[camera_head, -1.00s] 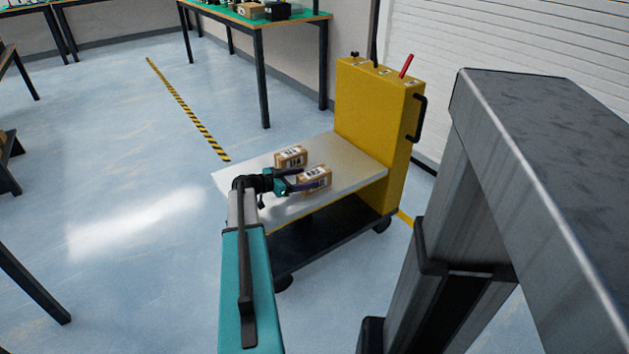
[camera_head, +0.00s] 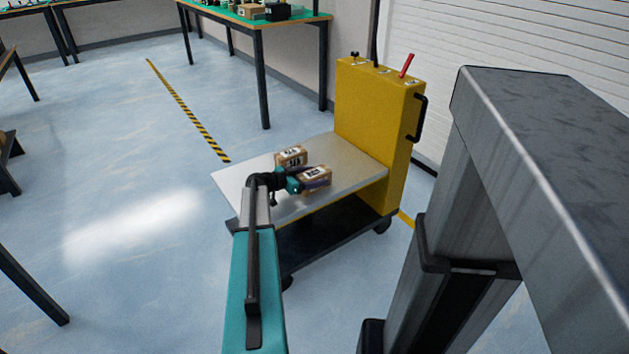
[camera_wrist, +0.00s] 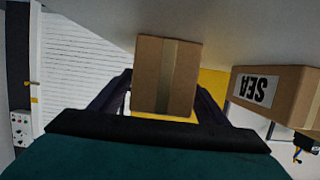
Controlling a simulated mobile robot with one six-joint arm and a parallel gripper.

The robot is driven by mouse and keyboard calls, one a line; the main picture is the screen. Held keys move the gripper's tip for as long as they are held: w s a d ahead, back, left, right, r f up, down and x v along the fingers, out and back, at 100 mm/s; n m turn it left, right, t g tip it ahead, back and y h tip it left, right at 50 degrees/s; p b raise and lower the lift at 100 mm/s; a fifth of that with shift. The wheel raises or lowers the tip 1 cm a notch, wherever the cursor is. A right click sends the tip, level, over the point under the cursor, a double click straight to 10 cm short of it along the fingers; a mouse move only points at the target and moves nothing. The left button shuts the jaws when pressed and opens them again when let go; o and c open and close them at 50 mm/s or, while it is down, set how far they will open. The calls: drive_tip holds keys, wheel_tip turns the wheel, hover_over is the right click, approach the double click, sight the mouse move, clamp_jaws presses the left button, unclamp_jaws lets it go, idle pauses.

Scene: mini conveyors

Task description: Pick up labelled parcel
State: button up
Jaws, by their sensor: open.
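Two brown cardboard parcels with white labels sit on the trolley's light deck. The nearer, right parcel (camera_head: 317,173) is beside my gripper (camera_head: 312,179), one finger running along its near side. In the wrist view this parcel (camera_wrist: 165,75) shows a plain face with a tape strip, between the open fingers of my gripper (camera_wrist: 163,88). The other parcel (camera_head: 291,156) stands just behind and left. In the wrist view that parcel (camera_wrist: 290,92) is at the right, with an upside-down label reading SEA. Whether the fingers touch the nearer parcel cannot be told.
The trolley deck (camera_head: 352,172) is bare around the parcels. A tall yellow housing (camera_head: 372,130) with a black handle rises at its right end. A green-topped table (camera_head: 300,18) with boxes stands behind. The floor at left is open, with a striped line (camera_head: 187,112).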

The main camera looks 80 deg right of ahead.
sight(314, 173)
drive_tip(key=c, duration=1.4)
drive_tip(key=shift+o, duration=0.2)
drive_tip(key=shift+r, duration=0.1)
drive_tip(key=shift+r, duration=0.8)
wheel_tip(314, 173, up, 2)
drive_tip(key=shift+r+p, duration=0.15)
drive_tip(key=shift+p, duration=0.35)
drive_tip(key=s+a, duration=0.3)
drive_tip(key=a, duration=0.4)
drive_tip(key=s+a+r, duration=0.1)
drive_tip(key=s+a, duration=0.2)
drive_tip(key=a, duration=0.4)
drive_tip(key=shift+a+p, duration=0.35)
drive_tip(key=shift+p, duration=0.1)
